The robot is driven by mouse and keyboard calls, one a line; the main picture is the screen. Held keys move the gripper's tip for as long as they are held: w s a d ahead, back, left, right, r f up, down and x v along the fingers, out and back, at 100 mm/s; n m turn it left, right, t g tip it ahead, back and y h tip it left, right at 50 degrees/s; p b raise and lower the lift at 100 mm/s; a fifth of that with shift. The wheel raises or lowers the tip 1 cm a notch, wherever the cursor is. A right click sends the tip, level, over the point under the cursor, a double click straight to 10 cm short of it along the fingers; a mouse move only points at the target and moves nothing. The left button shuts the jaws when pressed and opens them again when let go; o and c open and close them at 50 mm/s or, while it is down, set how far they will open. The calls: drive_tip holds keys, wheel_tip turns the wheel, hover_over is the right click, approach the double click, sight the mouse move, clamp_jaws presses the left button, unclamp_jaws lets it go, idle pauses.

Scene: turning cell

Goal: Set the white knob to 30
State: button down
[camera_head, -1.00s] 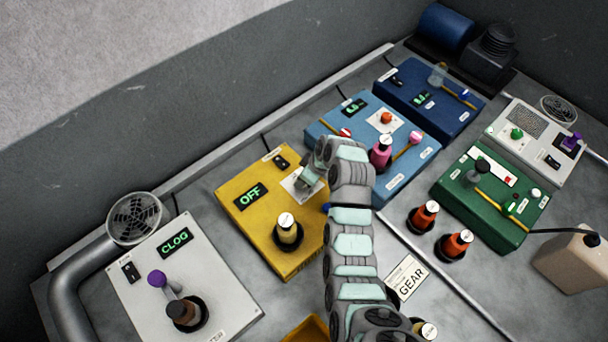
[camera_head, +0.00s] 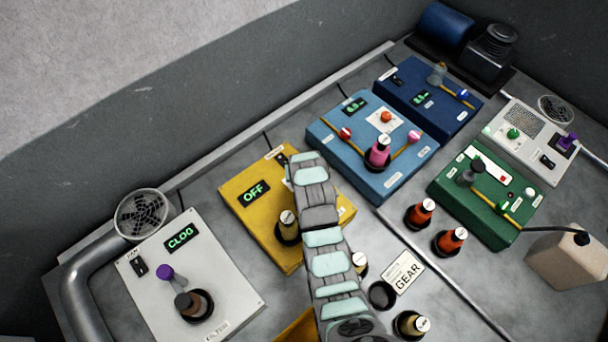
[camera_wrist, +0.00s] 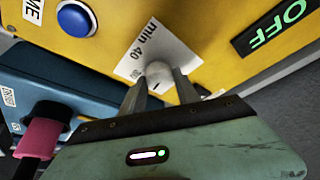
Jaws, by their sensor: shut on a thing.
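The white knob (camera_wrist: 158,72) sits on a white scale label (camera_wrist: 150,50) on the front of the yellow box (camera_wrist: 205,25). My gripper (camera_wrist: 160,88) is shut on the knob, one finger on each side, in the wrist view. A short dark mark shows on the knob. "min" and "40" are readable on the scale; the rest is partly covered, so I cannot tell the setting. In the head view, my arm covers the knob and gripper over the right part of the yellow box (camera_head: 237,180). Its display (camera_head: 254,192) reads OFF.
A blue button (camera_wrist: 75,17) is beside the scale. A bottle (camera_head: 287,226) stands on the yellow box, left of my arm. The blue box (camera_head: 345,155) with a pink bottle (camera_head: 378,152) is close on the right. A white CLOG unit (camera_head: 225,275) stands left.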

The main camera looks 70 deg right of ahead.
drive_tip(key=m+g+b, duration=0.1)
drive_tip(key=m, duration=0.1)
drive_tip(key=m+g+b, duration=0.1)
drive_tip(key=m+b, duration=0.1)
drive_tip(key=m, duration=0.1)
drive_tip(key=shift+w+f+h, duration=0.2)
drive_tip(key=shift+h, duration=0.1)
drive_tip(key=shift+m+g+b, duration=0.4)
drive_tip(key=shift+m+b, duration=0.65)
drive_tip(key=shift+m, duration=0.15)
drive_tip(key=shift+a+r, duration=0.1)
drive_tip(key=c, duration=0.9)
unclamp_jaws()
drive_tip(key=shift+r, duration=0.2)
